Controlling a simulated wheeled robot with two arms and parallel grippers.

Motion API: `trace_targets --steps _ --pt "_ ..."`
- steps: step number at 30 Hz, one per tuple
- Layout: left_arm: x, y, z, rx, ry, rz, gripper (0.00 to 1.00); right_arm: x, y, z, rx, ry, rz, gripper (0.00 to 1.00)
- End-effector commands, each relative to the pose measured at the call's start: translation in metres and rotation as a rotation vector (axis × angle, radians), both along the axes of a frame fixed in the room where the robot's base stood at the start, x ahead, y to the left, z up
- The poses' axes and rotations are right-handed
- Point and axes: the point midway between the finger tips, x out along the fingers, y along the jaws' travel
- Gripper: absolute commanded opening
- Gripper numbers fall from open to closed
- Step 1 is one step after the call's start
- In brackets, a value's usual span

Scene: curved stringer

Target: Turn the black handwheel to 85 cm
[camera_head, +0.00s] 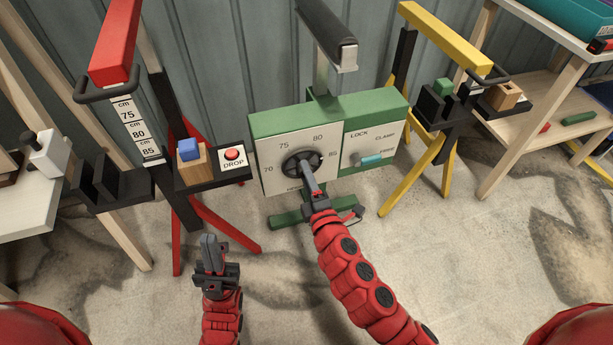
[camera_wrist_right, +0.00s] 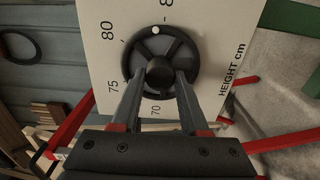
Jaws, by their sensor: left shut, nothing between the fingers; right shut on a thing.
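The black handwheel (camera_head: 302,164) sits on the white height dial (camera_head: 271,178) of the green box (camera_head: 278,122). In the right wrist view the handwheel (camera_wrist_right: 137,68) shows a white dot on its rim. The dot lies between the 80 label and a cut-off label starting with 8, close to that label's tick. My right gripper (camera_head: 309,180) is shut on the handwheel, its fingers (camera_wrist_right: 160,80) either side of the round hub. My left gripper (camera_head: 209,242) is shut and empty, low in front of the red stand, away from the wheel.
A red stand (camera_head: 117,40) and yellow stand (camera_head: 445,38) flank the box.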

Motion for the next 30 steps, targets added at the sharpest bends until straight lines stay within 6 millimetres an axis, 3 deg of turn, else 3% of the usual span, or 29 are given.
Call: trace_targets --steps 12,28,29,30 --pt "-0.0001 0.0000 0.0001 0.000 0.000 0.000 0.00 0.0007 -0.0018 -0.0006 0.175 0.060 -0.006 0.00" --pt "0.0000 0.0000 0.0001 0.000 0.000 0.000 0.00 0.0007 -0.0017 -0.0009 0.198 0.068 -0.005 0.00" --pt "-0.0001 0.0000 0.0001 0.000 0.000 0.000 0.00 0.0007 -0.0017 -0.0009 0.198 0.068 -0.005 0.46" --pt "-0.0001 0.0000 0.0001 0.000 0.000 0.000 0.00 0.0006 -0.0016 -0.0009 0.198 0.068 -0.005 0.53"
